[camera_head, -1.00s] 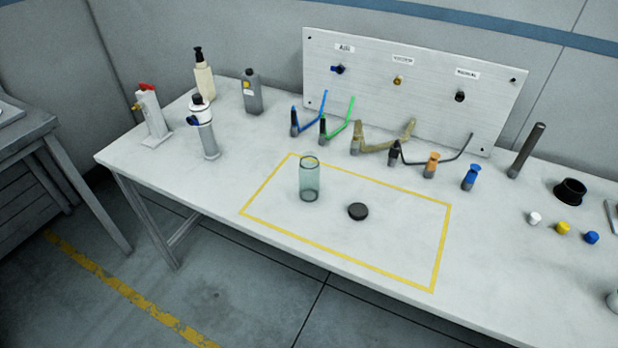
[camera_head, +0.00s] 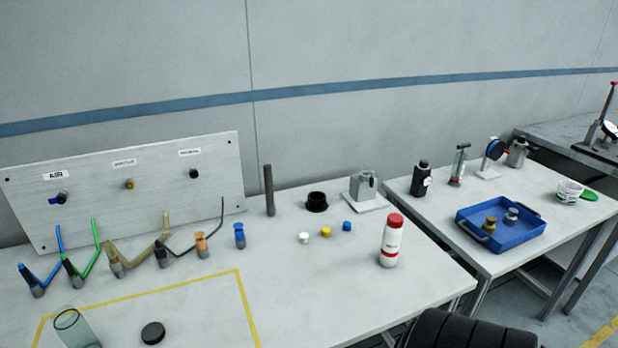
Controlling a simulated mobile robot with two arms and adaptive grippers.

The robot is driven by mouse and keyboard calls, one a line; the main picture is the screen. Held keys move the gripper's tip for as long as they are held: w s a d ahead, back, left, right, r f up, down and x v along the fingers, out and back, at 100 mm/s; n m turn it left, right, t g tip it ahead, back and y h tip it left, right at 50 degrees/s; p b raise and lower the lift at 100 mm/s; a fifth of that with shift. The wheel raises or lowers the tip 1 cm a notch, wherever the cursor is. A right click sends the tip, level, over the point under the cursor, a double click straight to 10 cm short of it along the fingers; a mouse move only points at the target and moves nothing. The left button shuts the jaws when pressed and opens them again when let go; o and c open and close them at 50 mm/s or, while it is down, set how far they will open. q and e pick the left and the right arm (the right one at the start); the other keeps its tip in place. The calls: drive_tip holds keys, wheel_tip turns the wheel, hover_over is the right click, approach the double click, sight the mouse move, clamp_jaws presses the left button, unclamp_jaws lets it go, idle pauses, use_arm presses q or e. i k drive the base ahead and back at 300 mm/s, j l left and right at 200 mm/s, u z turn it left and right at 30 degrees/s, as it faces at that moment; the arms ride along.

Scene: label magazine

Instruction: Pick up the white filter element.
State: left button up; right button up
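I cannot pick out a white filter element for sure. A small white cylindrical piece (camera_head: 303,238) stands on the long table, next to a small yellow piece (camera_head: 326,231) and a small blue piece (camera_head: 347,226). The blue tray (camera_head: 478,240) on the right table holds a brass-coloured piece (camera_head: 489,224) and a pale grey piece (camera_head: 511,215); their details are too small to tell. Neither of my grippers is in view.
A white bottle with a red cap (camera_head: 391,243) stands near the long table's right end. Hoses stand before the labelled panel (camera_head: 95,185). A white tub (camera_head: 568,191) stands far right.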

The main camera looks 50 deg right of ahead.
sight(303, 237)
drive_tip(key=z, duration=1.65)
drive_tip(key=u, duration=0.5)
